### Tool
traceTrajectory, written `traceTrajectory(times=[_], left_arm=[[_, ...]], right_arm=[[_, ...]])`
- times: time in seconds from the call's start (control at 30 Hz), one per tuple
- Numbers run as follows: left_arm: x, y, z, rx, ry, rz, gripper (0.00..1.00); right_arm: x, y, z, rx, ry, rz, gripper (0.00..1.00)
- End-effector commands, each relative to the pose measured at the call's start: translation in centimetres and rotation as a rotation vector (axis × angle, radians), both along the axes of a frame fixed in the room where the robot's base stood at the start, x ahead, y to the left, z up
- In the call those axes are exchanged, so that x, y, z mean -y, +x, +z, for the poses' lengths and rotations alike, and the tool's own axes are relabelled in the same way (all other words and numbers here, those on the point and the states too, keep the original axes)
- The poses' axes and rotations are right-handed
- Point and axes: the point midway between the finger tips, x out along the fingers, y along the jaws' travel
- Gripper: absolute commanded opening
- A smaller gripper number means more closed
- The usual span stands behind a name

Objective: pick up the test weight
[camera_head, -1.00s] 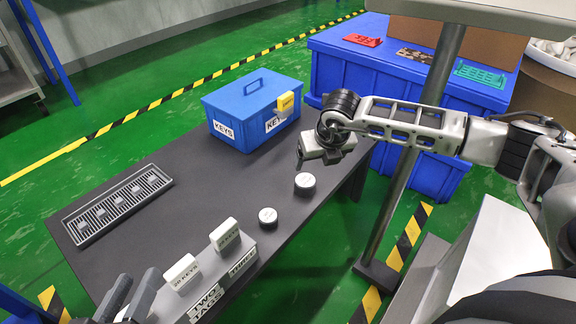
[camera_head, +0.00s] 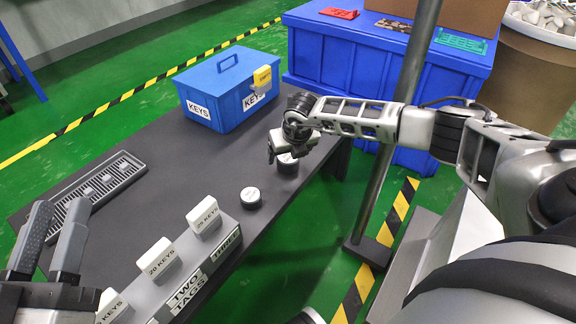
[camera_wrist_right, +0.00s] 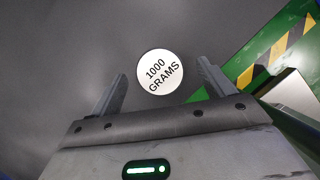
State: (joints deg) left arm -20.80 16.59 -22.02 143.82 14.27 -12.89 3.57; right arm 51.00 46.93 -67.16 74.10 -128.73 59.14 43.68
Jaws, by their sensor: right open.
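A round dark test weight with a white top (camera_head: 288,160) stands on the dark table, partly hidden by my right gripper (camera_head: 279,150) in the head view. In the right wrist view its white top (camera_wrist_right: 160,72) reads "1000 GRAMS". It lies ahead of and between the open fingers of my right gripper (camera_wrist_right: 162,76), with no visible contact. A second round weight (camera_head: 251,197) stands nearer the label stand; its lettering is too small to read. My left gripper (camera_head: 58,225) is at the lower left, fingers apart and empty.
A blue KEYS box (camera_head: 228,95) with a yellow tag sits at the table's far end. A slotted tray (camera_head: 112,176) lies at left. A grey stand (camera_head: 200,268) holds white key cards (camera_head: 203,214). A metal post (camera_head: 382,170) rises beyond the table's right edge.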

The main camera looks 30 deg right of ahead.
Motion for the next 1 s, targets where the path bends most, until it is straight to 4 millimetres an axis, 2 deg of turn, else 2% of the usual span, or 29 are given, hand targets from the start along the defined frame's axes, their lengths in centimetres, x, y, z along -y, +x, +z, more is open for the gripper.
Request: traceTrajectory(times=[0.03,0.13,0.3,0.47,0.57,0.77,0.8,1.0], left_arm=[[0.0,0.1,0.4,0.08,0.02,0.006,0.36],[0.0,-0.1,1.8,0.199,0.047,0.017,0.36],[0.0,-0.3,3.0,0.281,0.064,0.026,0.36],[-0.1,-0.3,3.1,0.281,0.063,0.025,0.36],[-0.1,-0.3,3.1,0.28,0.064,0.026,0.36],[-0.1,-0.3,3.0,0.279,0.064,0.026,0.36],[-0.1,-0.3,3.1,0.279,0.064,0.026,0.36],[-0.1,-0.3,3.1,0.279,0.064,0.026,0.36]], right_arm=[[0.0,0.3,-1.2,0.0,-0.001,0.0,0.81],[0.1,0.7,-2.3,-0.001,-0.002,-0.001,0.81],[0.2,1.0,-2.7,0.0,-0.001,0.0,0.81],[0.2,1.0,-2.6,0.0,-0.001,0.0,0.81],[0.2,1.0,-2.6,-0.001,-0.001,0.0,0.58],[0.2,1.0,-2.6,-0.001,-0.002,-0.001,0.03],[0.2,1.2,-2.3,0.006,0.0,-0.001,0.0],[0.3,1.2,-2.3,0.006,0.0,-0.001,0.0]])
